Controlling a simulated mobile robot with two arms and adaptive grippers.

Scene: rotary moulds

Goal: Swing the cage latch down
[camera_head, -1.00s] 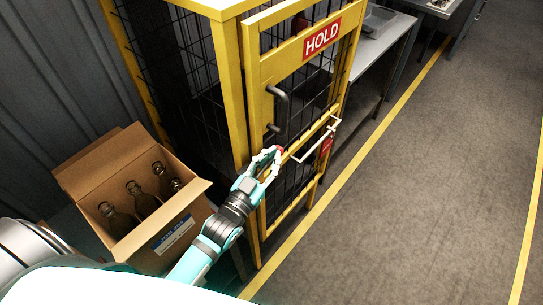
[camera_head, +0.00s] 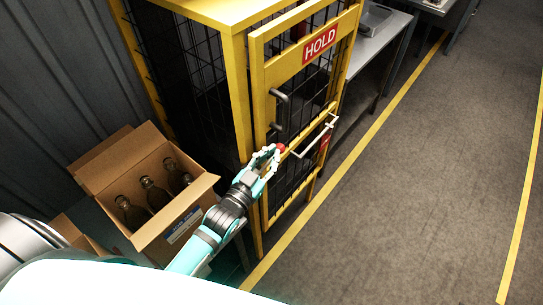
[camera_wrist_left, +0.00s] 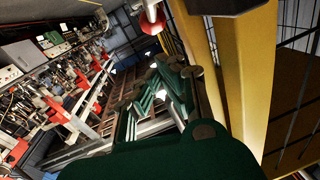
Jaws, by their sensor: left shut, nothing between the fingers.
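The yellow mesh cage (camera_head: 238,90) has a door with a red HOLD sign (camera_head: 320,45). The latch, a pale bar (camera_head: 318,138), lies slanted across the door front below the dark handle (camera_head: 279,110). A red knob (camera_head: 281,147) shows near the bar's lower left end. My left gripper (camera_head: 270,155) is shut and empty, with its fingertips right beside the knob. I cannot tell whether they touch it. The red knob (camera_wrist_left: 152,26) is at the top of the left wrist view, just beyond the fingers. My right gripper is not in view.
An open cardboard box (camera_head: 155,195) with several dark bottles stands left of the cage, close to my left arm. A grey metal bench (camera_head: 372,45) stands behind the cage. The grey floor (camera_head: 430,190) to the right is clear, with yellow lines.

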